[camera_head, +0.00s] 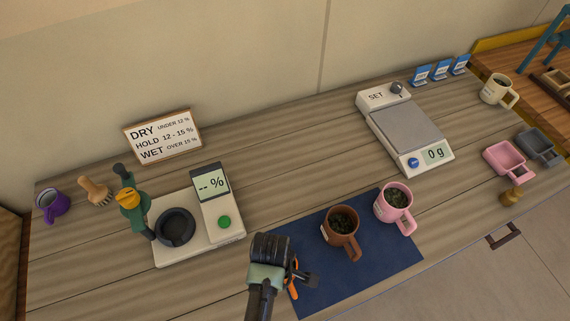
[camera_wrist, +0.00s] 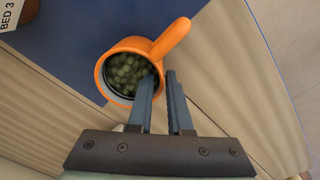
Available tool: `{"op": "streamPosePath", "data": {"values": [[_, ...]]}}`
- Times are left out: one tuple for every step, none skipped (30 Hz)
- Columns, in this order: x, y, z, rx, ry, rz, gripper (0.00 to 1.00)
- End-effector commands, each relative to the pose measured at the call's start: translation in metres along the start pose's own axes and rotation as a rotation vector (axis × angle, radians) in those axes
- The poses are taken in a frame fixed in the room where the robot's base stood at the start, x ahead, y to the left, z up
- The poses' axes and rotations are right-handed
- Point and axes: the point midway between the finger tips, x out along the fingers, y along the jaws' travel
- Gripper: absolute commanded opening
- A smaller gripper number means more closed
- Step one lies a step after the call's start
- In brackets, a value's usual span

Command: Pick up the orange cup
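The orange cup (camera_wrist: 112,91), filled with greenish beans, stands on the blue mat in the wrist view. Its handle (camera_wrist: 172,39) points to the upper right. My gripper (camera_wrist: 166,73) is at the cup's rim below the handle, its two fingers a little apart. One finger overlaps the cup's mouth and the other is just outside the rim; whether they touch the wall I cannot tell. In the head view my gripper (camera_head: 309,279) hides most of the cup, and only slivers of orange (camera_head: 293,270) show.
A brown cup (camera_head: 341,226) and a pink cup (camera_head: 393,203) of beans stand on the blue mat (camera_head: 375,262). A moisture meter (camera_head: 193,252) is on the left and a scale (camera_head: 405,128) behind. Pink (camera_head: 503,159) and grey (camera_head: 540,146) scoops lie at right.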

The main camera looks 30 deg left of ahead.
Motion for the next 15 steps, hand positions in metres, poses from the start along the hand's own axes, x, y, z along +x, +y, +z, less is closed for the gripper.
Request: {"op": "streamPosePath", "data": {"values": [[-0.0002, 0.0001, 0.0, 0.0, 0.0, 0.0, 0.07], [-0.0002, 0.0001, 0.0, 0.0, 0.0, 0.0, 0.01], [-0.0002, 0.0001, 0.0, 0.0, 0.0, 0.0, 0.0], [-0.0002, 0.0, 0.0, 0.0, 0.0, 0.0, 0.0], [-0.0002, 0.0, 0.0, 0.0, 0.0, 0.0, 0.0], [-0.0003, 0.0, 0.0, 0.0, 0.0, 0.0, 0.0], [-0.0003, 0.0, 0.0, 0.0, 0.0, 0.0, 0.0], [-0.0003, 0.0, 0.0, 0.0, 0.0, 0.0, 0.0], [-0.0003, 0.0, 0.0, 0.0, 0.0, 0.0, 0.0], [-0.0003, 0.0, 0.0, 0.0, 0.0, 0.0, 0.0], [-0.0003, 0.0, 0.0, 0.0, 0.0, 0.0, 0.0], [-0.0003, 0.0, 0.0, 0.0, 0.0, 0.0, 0.0], [-0.0003, 0.0, 0.0, 0.0, 0.0, 0.0, 0.0], [-0.0004, 0.0001, 0.0, 0.0, 0.0, 0.0, 0.0], [-0.0004, 0.0001, 0.0, 0.0, 0.0, 0.0, 0.0]]}}
